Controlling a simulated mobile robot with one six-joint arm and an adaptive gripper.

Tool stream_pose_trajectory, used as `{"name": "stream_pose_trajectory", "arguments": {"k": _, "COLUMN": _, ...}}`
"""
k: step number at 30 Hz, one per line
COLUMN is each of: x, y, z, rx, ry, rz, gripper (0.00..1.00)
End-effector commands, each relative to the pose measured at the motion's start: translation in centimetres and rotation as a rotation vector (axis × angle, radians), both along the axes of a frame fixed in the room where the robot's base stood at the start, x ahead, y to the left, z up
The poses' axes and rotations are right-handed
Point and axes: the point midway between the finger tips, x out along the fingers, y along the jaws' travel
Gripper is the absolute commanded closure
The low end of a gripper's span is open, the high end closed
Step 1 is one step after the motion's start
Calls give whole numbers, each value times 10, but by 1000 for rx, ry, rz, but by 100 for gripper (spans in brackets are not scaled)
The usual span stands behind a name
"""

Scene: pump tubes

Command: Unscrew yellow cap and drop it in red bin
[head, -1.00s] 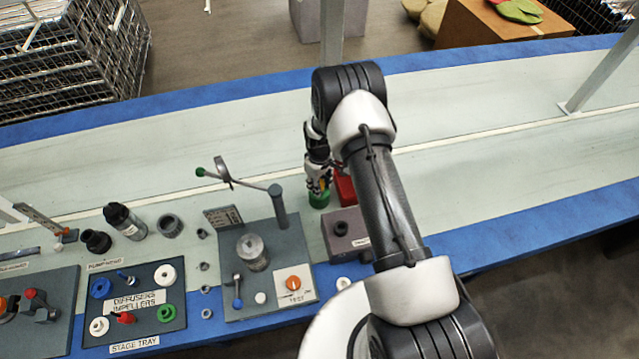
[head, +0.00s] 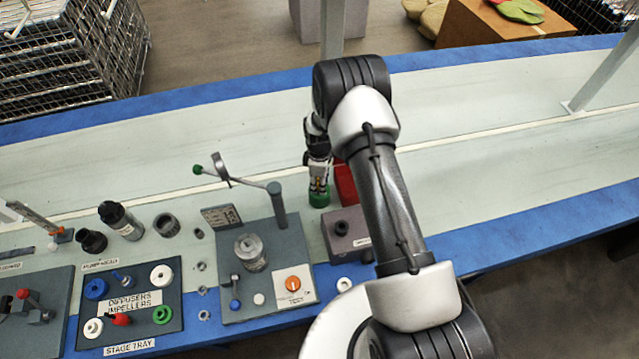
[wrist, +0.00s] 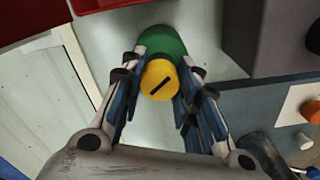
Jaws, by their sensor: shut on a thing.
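The yellow cap (wrist: 160,80) is round with a dark slot across its top. It sits above a green body (wrist: 164,45), which also shows on the table in the head view (head: 320,200). My gripper (wrist: 159,88) points down and is shut on the yellow cap, with a finger on each side of it. In the head view my gripper (head: 319,186) is directly over the green body. I cannot tell whether the cap is still threaded on. The red bin (head: 345,184) stands just right of it, partly hidden by my arm.
A grey block (head: 346,232) with dark knobs stands close in front. The test panel (head: 262,265) with its upright post and lever is to the left. The stage tray (head: 130,310) lies farther left. The pale table is clear behind my gripper.

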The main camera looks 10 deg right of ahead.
Motion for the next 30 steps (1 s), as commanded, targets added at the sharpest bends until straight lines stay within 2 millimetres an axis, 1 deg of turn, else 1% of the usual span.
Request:
{"name": "stream_pose_trajectory", "arguments": {"k": 1, "x": -2, "y": -1, "z": -2, "rx": -1, "ry": 6, "rz": 11, "gripper": 100}}
{"name": "stream_pose_trajectory", "arguments": {"k": 8, "x": -3, "y": -1, "z": -1, "rx": -1, "ry": 7, "rz": 14, "gripper": 100}}
{"name": "stream_pose_trajectory", "arguments": {"k": 11, "x": -3, "y": -2, "z": -2, "rx": -2, "ry": 7, "rz": 80, "gripper": 99}}
{"name": "stream_pose_trajectory", "arguments": {"k": 15, "x": -2, "y": -2, "z": -3, "rx": -1, "ry": 7, "rz": 238, "gripper": 99}}
{"name": "stream_pose_trajectory", "arguments": {"k": 17, "x": -3, "y": -1, "z": -2, "rx": -1, "ry": 6, "rz": 284, "gripper": 99}}
{"name": "stream_pose_trajectory", "arguments": {"k": 19, "x": -3, "y": -1, "z": -2, "rx": -1, "ry": 7, "rz": 310, "gripper": 99}}
{"name": "stream_pose_trajectory", "arguments": {"k": 27, "x": -3, "y": -1, "z": -2, "rx": 0, "ry": 8, "rz": 320, "gripper": 99}}
{"name": "stream_pose_trajectory", "arguments": {"k": 30, "x": -3, "y": -1, "z": -3, "rx": 0, "ry": 8, "rz": 402, "gripper": 99}}
